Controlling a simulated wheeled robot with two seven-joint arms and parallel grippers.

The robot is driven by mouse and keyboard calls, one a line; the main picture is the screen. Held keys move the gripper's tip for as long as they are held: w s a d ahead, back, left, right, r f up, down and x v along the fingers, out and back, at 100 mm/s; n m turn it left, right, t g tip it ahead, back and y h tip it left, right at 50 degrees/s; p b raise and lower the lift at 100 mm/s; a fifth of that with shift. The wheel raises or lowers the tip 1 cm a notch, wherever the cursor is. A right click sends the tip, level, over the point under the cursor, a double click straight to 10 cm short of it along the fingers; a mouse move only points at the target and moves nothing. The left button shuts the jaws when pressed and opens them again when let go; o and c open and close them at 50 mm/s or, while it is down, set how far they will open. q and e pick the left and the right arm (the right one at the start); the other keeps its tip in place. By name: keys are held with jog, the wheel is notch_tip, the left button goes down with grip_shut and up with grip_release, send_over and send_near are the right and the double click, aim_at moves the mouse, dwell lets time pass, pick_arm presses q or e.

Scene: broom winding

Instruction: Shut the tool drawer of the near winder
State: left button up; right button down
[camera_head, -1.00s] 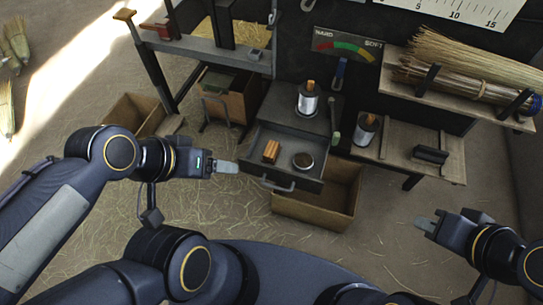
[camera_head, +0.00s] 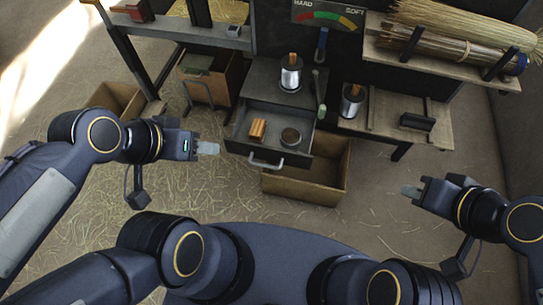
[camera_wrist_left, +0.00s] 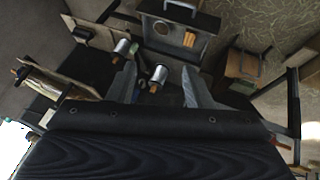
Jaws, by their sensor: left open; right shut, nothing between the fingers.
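The tool drawer (camera_head: 240,137) of the near winder stands pulled out below a dark cabinet top (camera_head: 265,80). A grey bar handle (camera_head: 267,163) is on its front. The drawer also shows in the left wrist view (camera_wrist_left: 203,46), near the top. My left gripper (camera_head: 210,148) is open and empty, left of the drawer front and apart from it. My right gripper (camera_head: 410,191) is shut and empty, well to the right of the drawer.
An open cardboard box (camera_head: 305,187) stands on the floor below the drawer. A spool (camera_head: 291,72) stands on the cabinet top and another spool (camera_head: 352,99) on the side bench (camera_head: 385,128). Broom bundles (camera_head: 450,45) lie on a shelf at right. Straw-littered floor in front is clear.

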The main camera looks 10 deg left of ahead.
pick_arm(q)
jog(key=w+d+f+m+b, duration=0.1)
jog(key=w+f+m+b, duration=0.1)
jog(key=f+m+b, duration=0.1)
jog(key=w+d+f+m+b, duration=0.1)
jog(key=w+f+m+b, duration=0.1)
jog(key=f+b, duration=0.4)
jog(key=w+d+f+m+b, duration=0.1)
jog(key=w+f+m+b, duration=0.1)
jog(key=f+m+b, duration=0.2)
notch_tip(320, 180, down, 3)
jog(key=shift+w+d+f+b, duration=0.1)
jog(key=shift+w+f+b, duration=0.1)
jog(key=shift+b, duration=0.55)
grip_shut()
jog(key=m+h+b, duration=0.1)
jog(key=m+b, duration=0.7)
jog(key=b, duration=0.7)
send_near(284, 155)
jog(key=f, duration=0.1)
jog(key=d+f, duration=0.1)
jog(key=f, duration=0.1)
jog(key=d+f, duration=0.1)
jog(key=shift+w+f, duration=0.25)
jog(key=shift+w, duration=0.15)
jog(key=shift+w+r, duration=0.15)
jog(key=shift+w, duration=0.5)
jog(key=shift+w, duration=0.1)
